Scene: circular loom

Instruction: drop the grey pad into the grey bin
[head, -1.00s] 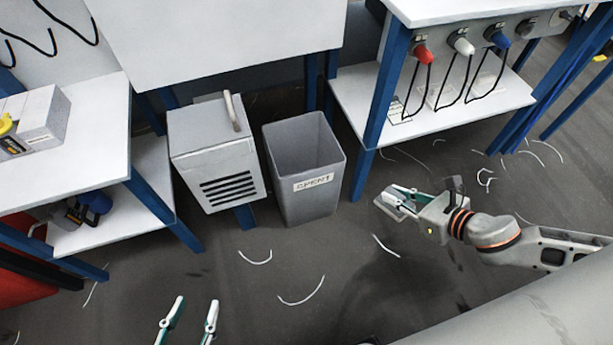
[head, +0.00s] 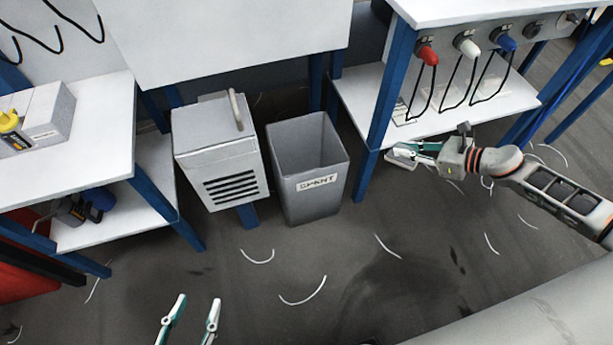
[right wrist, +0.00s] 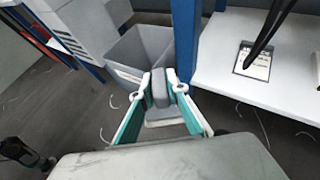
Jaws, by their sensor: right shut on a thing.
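The grey bin (head: 310,196) is an open-topped tub with a white label on its front, standing on the floor at the centre of the head view. Its wall also shows in the right wrist view (right wrist: 126,72). My right gripper (head: 408,152) is shut on the grey pad (right wrist: 176,84), which sits between the fingertips in the right wrist view. In the head view the gripper is right of the bin, beside a blue table leg, apart from the bin. My left gripper (head: 190,312) is open and empty over the floor at the bottom.
A grey vented cabinet (head: 222,160) stands left of the bin. A blue table leg (head: 367,175) and a white shelf (head: 440,115) are close to my right gripper. A white bench (head: 100,110) is at the left. Pale offcuts lie on open floor in front.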

